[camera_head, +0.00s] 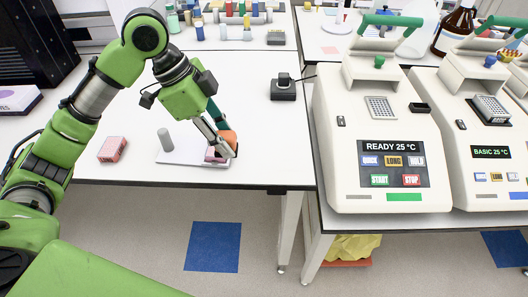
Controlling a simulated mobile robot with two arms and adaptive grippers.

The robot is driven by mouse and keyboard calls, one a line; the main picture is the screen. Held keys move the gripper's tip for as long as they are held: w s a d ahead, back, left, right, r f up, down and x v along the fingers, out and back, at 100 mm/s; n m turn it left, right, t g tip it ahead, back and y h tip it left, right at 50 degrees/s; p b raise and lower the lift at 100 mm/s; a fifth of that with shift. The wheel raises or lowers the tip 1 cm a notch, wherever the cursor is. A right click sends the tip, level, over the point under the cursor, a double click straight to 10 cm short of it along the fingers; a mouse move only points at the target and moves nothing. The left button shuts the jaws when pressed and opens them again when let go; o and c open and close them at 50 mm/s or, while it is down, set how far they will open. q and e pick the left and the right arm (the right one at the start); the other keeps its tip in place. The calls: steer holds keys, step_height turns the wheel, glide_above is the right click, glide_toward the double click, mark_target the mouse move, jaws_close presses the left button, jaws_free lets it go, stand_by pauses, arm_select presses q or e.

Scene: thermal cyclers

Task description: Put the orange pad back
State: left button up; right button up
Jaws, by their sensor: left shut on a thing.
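The orange pad (231,138) is between the fingertips of my left gripper (222,140), which is shut on it. The gripper points down and to the right, low over the front part of the left table. The pad is just above or touching a dark pinkish block (213,156) at the right end of a thin white plate (185,158); I cannot tell which. The fingers hide part of the pad. My right gripper is not in view.
A grey cylinder (165,139) stands at the plate's left. A pink box (112,149) lies farther left. A small black device (283,88) sits behind. Two thermal cyclers (384,120) (486,138) stand on the right bench. The table right of the pad is clear.

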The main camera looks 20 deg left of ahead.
arm_select(q)
steer(key=w+d+f+p, duration=0.1)
steer(key=w+f, duration=0.2)
steer(key=w, duration=0.1)
steer(key=w+d+f+p, duration=0.1)
steer(key=w+d+f, duration=0.1)
steer(key=w+f, duration=0.1)
steer(key=w+d+f+p, duration=0.1)
steer(key=w+f, duration=0.2)
steer(key=w, duration=0.2)
steer(key=shift+w+d+p, duration=0.15)
steer(key=shift+p, duration=0.15)
steer(key=shift+w+d+f, duration=0.1)
steer(key=shift+w+f, duration=0.25)
steer(key=shift+f, duration=0.1)
step_height(320, 180, down, 2)
steer(key=shift+f+p, duration=0.15)
steer(key=shift+p, duration=0.75)
steer(key=shift+f, duration=0.4)
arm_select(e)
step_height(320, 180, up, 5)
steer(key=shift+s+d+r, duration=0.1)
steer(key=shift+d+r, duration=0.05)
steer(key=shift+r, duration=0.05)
arm_select(q)
steer(key=shift+f, duration=0.1)
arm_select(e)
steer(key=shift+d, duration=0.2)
